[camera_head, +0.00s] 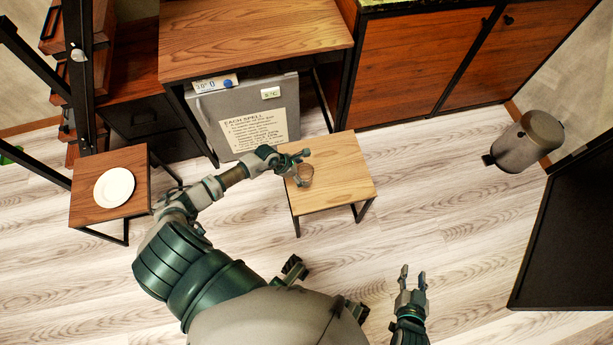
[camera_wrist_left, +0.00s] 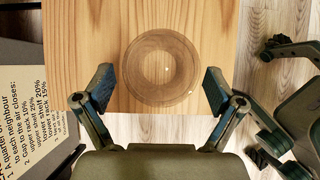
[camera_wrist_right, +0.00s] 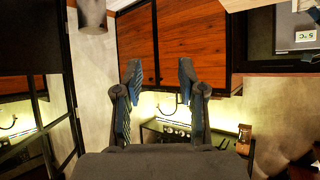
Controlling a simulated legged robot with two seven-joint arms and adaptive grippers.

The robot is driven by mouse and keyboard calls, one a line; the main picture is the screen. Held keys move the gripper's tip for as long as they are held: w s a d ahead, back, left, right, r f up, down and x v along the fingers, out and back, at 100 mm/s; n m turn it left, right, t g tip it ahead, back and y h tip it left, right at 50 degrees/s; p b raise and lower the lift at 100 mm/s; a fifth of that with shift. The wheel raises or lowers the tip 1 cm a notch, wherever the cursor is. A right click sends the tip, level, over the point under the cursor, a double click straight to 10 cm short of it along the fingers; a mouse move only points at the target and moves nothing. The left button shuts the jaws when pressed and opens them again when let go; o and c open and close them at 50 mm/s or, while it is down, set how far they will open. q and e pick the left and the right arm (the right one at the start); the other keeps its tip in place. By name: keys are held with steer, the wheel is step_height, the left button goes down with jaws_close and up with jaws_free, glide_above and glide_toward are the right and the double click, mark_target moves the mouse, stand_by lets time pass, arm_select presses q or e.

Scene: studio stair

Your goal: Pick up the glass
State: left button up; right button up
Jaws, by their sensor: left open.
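The glass (camera_head: 305,173) is a clear, brownish-looking tumbler on the small light-wood table (camera_head: 345,180), near its left side. In the left wrist view the glass (camera_wrist_left: 160,68) shows as a round rim seen from above. My left gripper (camera_head: 297,163) is at the glass. In the left wrist view its two fingers (camera_wrist_left: 158,92) are open, one on each side of the glass, with gaps between fingers and glass. My right gripper (camera_head: 413,278) is open and empty, over the floor, away from the table. The right wrist view shows its spread fingers (camera_wrist_right: 158,80) with nothing between them.
A small dark-wood table (camera_head: 135,200) with a white plate (camera_head: 114,187) stands at the left. A grey panel with printed text (camera_head: 245,115) stands behind the glass's table, under a wooden desk (camera_head: 250,40). A metal bin (camera_head: 527,140) is at the right. Floor right of the table is clear.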

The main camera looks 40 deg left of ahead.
arm_select(q)
steer(key=shift+x, duration=1.15)
steer(key=shift+a+f, duration=0.1)
arm_select(e)
steer(key=shift+w+a+r+t, duration=0.3)
steer(key=shift+w+r+t, duration=0.5)
steer(key=shift+w+r, duration=0.05)
arm_select(q)
steer(key=shift+c, duration=1.4)
steer(key=c, duration=1.2)
steer(key=shift+o, duration=0.2)
arm_select(e)
steer(key=shift+a, duration=0.1)
arm_select(q)
steer(key=shift+r, duration=0.2)
